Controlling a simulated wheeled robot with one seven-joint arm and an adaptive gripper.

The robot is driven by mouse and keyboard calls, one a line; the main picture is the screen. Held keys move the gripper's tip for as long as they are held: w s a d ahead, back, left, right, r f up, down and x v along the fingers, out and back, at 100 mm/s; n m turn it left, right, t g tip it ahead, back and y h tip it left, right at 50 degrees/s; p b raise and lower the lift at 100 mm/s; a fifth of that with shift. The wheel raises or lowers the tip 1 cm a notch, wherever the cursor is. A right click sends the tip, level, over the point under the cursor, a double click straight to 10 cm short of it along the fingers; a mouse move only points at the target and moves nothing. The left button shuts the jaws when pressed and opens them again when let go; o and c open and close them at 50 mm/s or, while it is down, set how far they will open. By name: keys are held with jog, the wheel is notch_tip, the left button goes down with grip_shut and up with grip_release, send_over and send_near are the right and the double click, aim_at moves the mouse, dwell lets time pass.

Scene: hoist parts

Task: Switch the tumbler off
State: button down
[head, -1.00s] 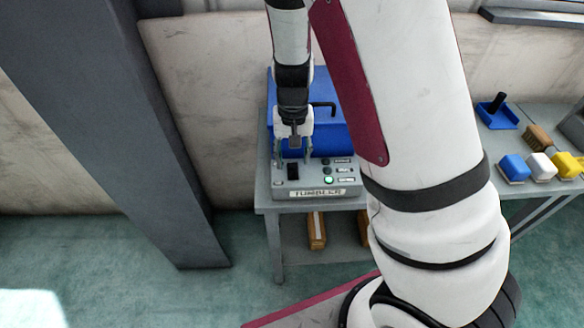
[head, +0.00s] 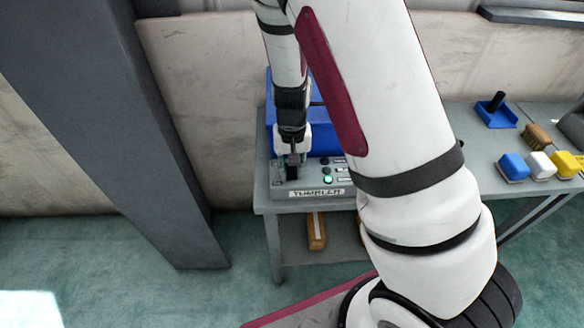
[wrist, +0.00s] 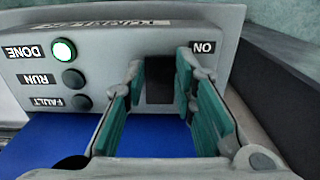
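The tumbler is a blue machine (head: 318,145) with a grey control panel (head: 325,192) labelled TUMBLER, on a grey table. Its black switch (wrist: 160,88) lies beside an ON label (wrist: 204,47) in the wrist view; it also shows in the head view (head: 292,173). I cannot tell which way the switch is tipped. The DONE lamp (wrist: 63,50) is lit; the RUN lamp (wrist: 72,79) and FAULT lamp (wrist: 81,103) are dark. My gripper (wrist: 161,72) is open, with one finger on each side of the switch. I cannot tell whether they touch it.
Blue, white and yellow blocks (head: 541,165), a brown brush (head: 536,134) and a blue tray with a black handle (head: 497,115) sit on the table at right. A grey pillar (head: 120,130) stands at left. A brown block (head: 316,232) is on the lower shelf.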

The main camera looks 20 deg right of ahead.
aim_at(292, 169)
jog(key=shift+w, duration=0.1)
jog(key=shift+w+g+b, duration=0.1)
jog(key=shift+g+b, duration=0.2)
jog(key=shift+g, duration=0.4)
jog(key=shift+r, duration=0.1)
jog(key=c, duration=1.3)
grip_release()
jog(key=r, duration=0.4)
jog(key=w+r, duration=0.1)
jog(key=r, duration=0.7)
jog(key=shift+w+d, duration=0.25)
jog(key=shift+d, duration=0.05)
